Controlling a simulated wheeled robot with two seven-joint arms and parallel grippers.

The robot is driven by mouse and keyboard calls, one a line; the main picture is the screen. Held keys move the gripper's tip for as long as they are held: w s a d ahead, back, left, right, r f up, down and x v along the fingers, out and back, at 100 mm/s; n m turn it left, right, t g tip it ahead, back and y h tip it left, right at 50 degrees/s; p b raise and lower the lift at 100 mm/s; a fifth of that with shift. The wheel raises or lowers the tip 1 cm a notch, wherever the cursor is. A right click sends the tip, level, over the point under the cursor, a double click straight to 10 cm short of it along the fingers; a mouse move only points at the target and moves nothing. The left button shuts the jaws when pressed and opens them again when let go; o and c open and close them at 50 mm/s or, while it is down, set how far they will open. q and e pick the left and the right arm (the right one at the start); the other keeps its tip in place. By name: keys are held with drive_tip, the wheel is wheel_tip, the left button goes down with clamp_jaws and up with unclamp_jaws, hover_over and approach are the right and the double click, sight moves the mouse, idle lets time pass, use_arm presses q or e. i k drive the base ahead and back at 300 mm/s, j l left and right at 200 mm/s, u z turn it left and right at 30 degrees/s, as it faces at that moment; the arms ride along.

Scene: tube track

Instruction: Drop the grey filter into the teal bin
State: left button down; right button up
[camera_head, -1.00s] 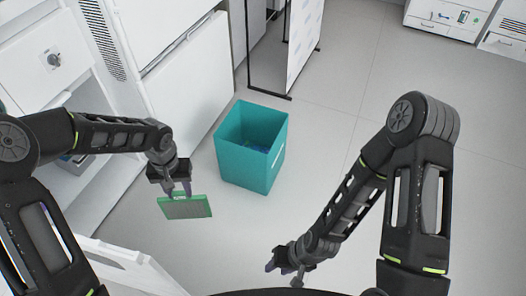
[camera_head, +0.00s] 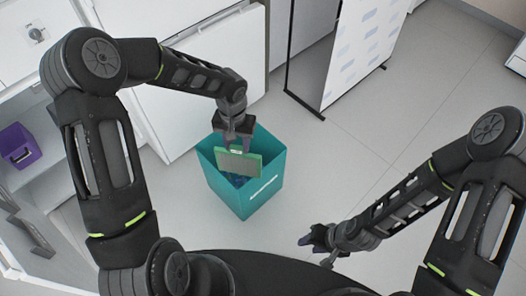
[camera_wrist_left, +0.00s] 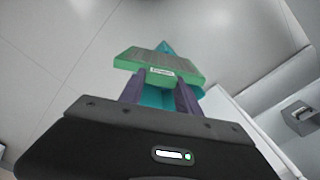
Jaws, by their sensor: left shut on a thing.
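The grey filter (camera_head: 238,164) has a green frame and a small label on its edge. My left gripper (camera_head: 234,147) is shut on its top edge and holds it over the opening of the teal bin (camera_head: 243,202). In the left wrist view the filter (camera_wrist_left: 160,62) sits between the purple fingers of my left gripper (camera_wrist_left: 161,82), with part of the teal bin (camera_wrist_left: 188,92) behind it. Some dark blue things show inside the bin; the filter hides part of them. My right gripper (camera_head: 312,243) is low at the right, away from the bin; its finger gap is unclear.
A white cabinet (camera_head: 180,107) stands behind the bin at the left. A purple box (camera_head: 18,145) sits on a shelf at the far left. A dark-framed panel (camera_head: 345,60) stands behind at the right. The floor (camera_head: 375,160) right of the bin is clear.

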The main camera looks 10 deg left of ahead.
sight(242, 182)
drive_tip(key=i+l, duration=0.1)
drive_tip(key=i, duration=0.4)
drive_tip(key=i+l, duration=0.15)
drive_tip(key=i, duration=0.3)
drive_tip(key=u, duration=0.05)
